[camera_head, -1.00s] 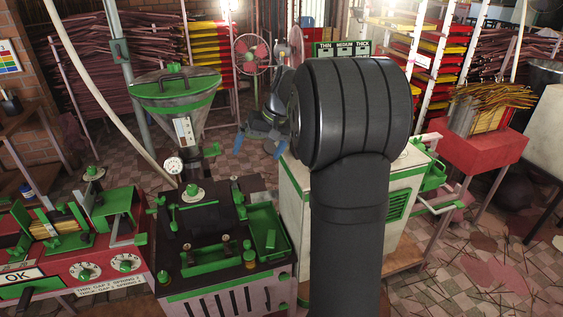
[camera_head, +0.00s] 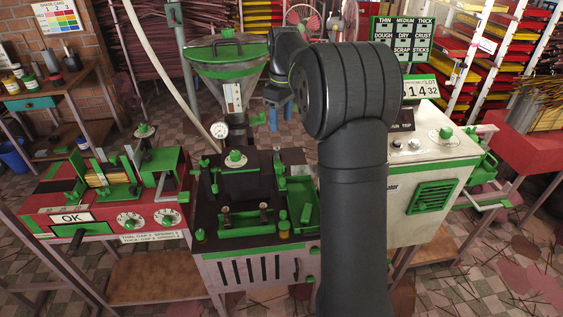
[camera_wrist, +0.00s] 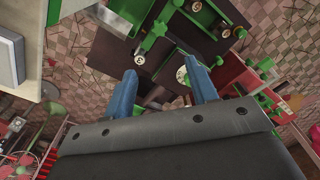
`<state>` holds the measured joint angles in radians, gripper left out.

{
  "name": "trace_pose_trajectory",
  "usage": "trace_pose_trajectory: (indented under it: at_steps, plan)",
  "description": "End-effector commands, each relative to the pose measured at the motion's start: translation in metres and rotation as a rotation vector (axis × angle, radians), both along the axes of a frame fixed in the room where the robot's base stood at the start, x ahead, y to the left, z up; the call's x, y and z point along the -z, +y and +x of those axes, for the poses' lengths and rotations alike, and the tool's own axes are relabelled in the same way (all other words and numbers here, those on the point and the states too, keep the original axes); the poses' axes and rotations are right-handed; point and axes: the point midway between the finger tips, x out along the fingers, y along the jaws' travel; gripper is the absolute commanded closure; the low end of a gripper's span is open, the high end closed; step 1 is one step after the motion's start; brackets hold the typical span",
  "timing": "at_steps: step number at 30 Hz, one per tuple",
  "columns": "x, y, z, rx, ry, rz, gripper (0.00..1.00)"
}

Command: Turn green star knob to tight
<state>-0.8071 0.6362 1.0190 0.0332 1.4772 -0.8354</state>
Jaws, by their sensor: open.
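A round green knob (camera_head: 236,158) sits on a pale dial on top of the dark middle machine (camera_head: 210,250), below the green-rimmed hopper (camera_head: 245,75). Similar green knobs stand on the red machine (camera_head: 144,131) at left and the white cabinet (camera_head: 446,133) at right.
A pressure gauge (camera_head: 219,130) and the hopper stand close behind the dark machine. A green tray (camera_head: 303,203) lies on its right side. The white cabinet (camera_head: 425,170) stands to the right, with a sign board (camera_head: 403,40) behind. My own arm hides part of the middle.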

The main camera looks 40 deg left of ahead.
Motion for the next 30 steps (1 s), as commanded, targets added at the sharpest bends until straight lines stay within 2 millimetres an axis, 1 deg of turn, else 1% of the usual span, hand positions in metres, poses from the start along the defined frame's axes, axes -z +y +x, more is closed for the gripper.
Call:
trace_pose_trajectory:
  at_steps: [1, 4, 8, 11, 21, 24, 27, 30]
  plan:
    - [0.000, 0.004, -0.001, -0.042, -0.010, -0.016, 0.47]
    - [0.003, 0.006, -0.002, -0.080, -0.019, -0.032, 0.47]
    - [0.019, 0.006, -0.002, -0.080, -0.018, -0.034, 0.47]
    - [0.038, 0.005, -0.002, -0.078, -0.016, -0.034, 0.47]
    - [0.113, 0.005, -0.002, -0.076, -0.016, -0.033, 0.47]
    - [0.133, 0.005, -0.002, -0.076, -0.017, -0.032, 0.47]
    - [0.150, 0.005, -0.002, -0.075, -0.017, -0.031, 0.47]
    - [0.162, 0.006, -0.002, -0.075, -0.017, -0.031, 0.47]
